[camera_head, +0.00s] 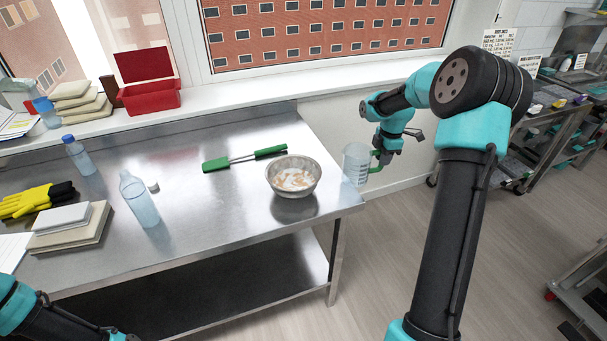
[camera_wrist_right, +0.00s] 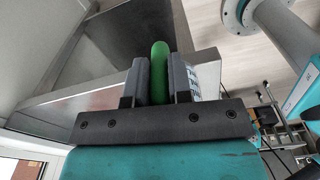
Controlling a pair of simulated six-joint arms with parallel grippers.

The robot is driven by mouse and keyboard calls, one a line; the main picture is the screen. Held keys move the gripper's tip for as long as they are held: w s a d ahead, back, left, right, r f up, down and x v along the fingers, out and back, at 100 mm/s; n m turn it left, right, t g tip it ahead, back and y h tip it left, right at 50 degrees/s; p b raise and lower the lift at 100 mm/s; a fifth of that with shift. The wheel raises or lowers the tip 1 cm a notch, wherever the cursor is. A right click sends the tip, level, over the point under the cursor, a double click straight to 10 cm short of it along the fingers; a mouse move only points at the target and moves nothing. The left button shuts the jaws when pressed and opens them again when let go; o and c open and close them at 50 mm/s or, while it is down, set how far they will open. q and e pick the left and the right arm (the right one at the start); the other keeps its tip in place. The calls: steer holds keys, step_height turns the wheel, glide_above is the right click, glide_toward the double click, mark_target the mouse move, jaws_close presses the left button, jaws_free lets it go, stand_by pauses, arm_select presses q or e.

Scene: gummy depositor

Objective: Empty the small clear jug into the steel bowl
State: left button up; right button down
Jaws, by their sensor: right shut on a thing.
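The small clear jug (camera_head: 355,162) has printed markings and a green handle. It is held roughly upright near the table's right edge, to the right of the bowl. What it holds is hard to make out. My right gripper (camera_head: 381,158) is shut on the green handle; in the right wrist view the handle (camera_wrist_right: 160,72) sits between the two dark fingers. The steel bowl (camera_head: 293,189) stands on the table near its right end, with whitish and orange-brown stuff inside. My left gripper is out of view; only part of my left arm shows at the lower left.
A green-ended spatula (camera_head: 244,160) lies behind the bowl on the steel table (camera_head: 200,225). Bottles (camera_head: 140,202), yellow-black gloves (camera_head: 30,201) and stacked blocks (camera_head: 68,234) stand or lie to the left. An open red box (camera_head: 150,100) sits on the sill.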

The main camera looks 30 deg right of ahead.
steer(key=shift+r, duration=2.45)
steer(key=s+a, duration=0.4)
steer(key=s, duration=0.2)
steer(key=shift+s+a, duration=0.15)
steer(key=shift+s, duration=0.25)
